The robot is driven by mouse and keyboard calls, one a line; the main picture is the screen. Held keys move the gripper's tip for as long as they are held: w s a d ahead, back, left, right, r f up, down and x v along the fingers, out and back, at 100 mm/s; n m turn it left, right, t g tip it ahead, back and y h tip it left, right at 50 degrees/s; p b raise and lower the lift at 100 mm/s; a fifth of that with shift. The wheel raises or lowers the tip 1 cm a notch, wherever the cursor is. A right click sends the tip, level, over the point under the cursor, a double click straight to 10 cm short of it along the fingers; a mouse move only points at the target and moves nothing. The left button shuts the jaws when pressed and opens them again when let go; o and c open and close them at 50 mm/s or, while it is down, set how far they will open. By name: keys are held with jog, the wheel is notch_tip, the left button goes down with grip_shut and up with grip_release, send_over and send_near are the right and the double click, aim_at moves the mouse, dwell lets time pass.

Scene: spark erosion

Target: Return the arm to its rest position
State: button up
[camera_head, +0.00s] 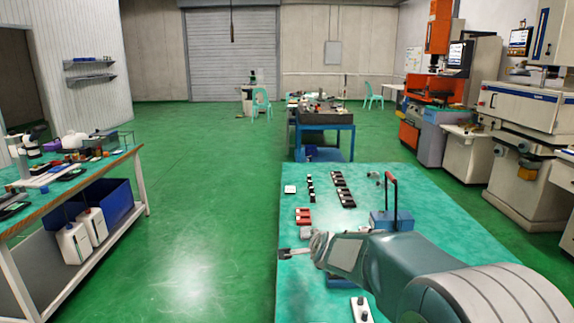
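My arm reaches in from the lower right over the green-topped table (302,180). My gripper (284,254) is at the table's left edge and points left. It is small and seen from the side, so the gap between its fingers is not clear. Nothing can be made out in it. The arm's forearm lies low across the table and hides part of the top behind it.
On the table are a blue block with a red-handled lever (390,205), red parts (303,215), black parts in rows (342,190) and a white piece (290,189). A workbench (95,170) stands left. Machines (435,95) line the right. The green floor between is clear.

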jog(key=s+d+r+n+g, duration=0.2)
jog(key=s+r+n, duration=0.15)
jog(key=s, duration=0.55)
jog(key=s+d+r+n+g, duration=0.15)
jog(key=s+n, duration=0.35)
jog(key=s, duration=0.5)
jog(key=s+d+f+n+g, duration=0.1)
jog(key=s+n, duration=0.1)
jog(key=s, duration=0.4)
jog(key=s+d+f+n+g, duration=0.1)
jog(key=s+d+n, duration=0.1)
jog(key=s, duration=0.5)
jog(key=s+d+f+n+g+h, duration=0.1)
jog(key=s+n, duration=0.1)
jog(key=s, duration=0.5)
jog(key=shift+d, duration=0.2)
jog(key=shift+n, duration=0.25)
